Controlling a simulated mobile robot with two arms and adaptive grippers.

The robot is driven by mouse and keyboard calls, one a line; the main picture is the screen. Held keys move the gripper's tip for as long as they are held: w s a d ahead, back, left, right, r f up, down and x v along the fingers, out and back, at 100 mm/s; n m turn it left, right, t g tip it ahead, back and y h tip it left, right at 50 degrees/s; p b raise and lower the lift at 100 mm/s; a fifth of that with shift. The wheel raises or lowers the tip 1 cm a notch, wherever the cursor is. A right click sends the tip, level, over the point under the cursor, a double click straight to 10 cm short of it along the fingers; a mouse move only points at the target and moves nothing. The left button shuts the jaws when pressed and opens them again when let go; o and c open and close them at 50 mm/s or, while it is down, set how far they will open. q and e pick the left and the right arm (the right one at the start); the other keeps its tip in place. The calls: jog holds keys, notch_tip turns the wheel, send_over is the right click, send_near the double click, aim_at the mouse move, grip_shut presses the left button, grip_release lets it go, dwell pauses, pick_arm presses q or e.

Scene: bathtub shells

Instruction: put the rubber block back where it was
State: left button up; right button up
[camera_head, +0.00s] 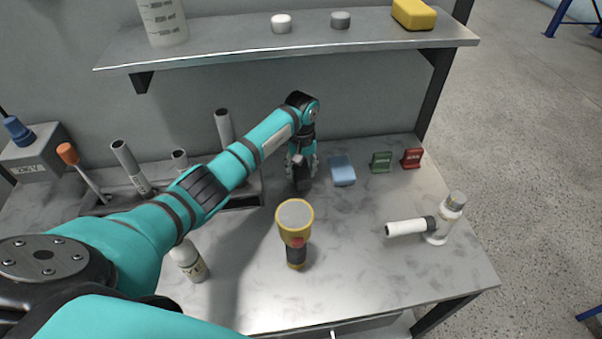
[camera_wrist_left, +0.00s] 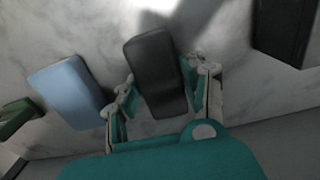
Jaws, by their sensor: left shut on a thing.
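My left gripper (camera_head: 301,163) is at the back of the workbench, pointing down and shut on a black block, which looks like the rubber block (camera_wrist_left: 157,72). In the left wrist view the fingers of the gripper (camera_wrist_left: 162,100) press on the block's two long sides. In the head view the block (camera_head: 302,178) shows only in part below the fingers. I cannot tell whether it touches the bench top. A light blue block (camera_head: 342,170) lies just right of it, apart from it; it also shows in the left wrist view (camera_wrist_left: 69,92). My right gripper is not in view.
Right of the blue block stand a green block (camera_head: 381,162) and a red block (camera_head: 412,158). A dark rack (camera_head: 240,198) with grey tubes lies left. A shelf (camera_head: 300,48) hangs above.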

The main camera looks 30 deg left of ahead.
aim_at(300, 169)
pick_arm(q)
jog(key=shift+w+d+r, duration=0.1)
jog(key=shift+a, duration=0.3)
jog(key=o, duration=0.8)
jog(key=shift+a+f, duration=0.1)
jog(key=shift+f, duration=0.1)
jog(key=o, duration=0.4)
jog(key=shift+o, duration=0.2)
jog(key=shift+d, duration=0.2)
jog(key=shift+a+r, duration=0.1)
jog(key=shift+r, duration=0.55)
notch_tip(300, 169, up, 5)
jog(key=shift+r+b, duration=0.2)
jog(key=shift+b, duration=0.75)
jog(key=shift+r, duration=0.6)
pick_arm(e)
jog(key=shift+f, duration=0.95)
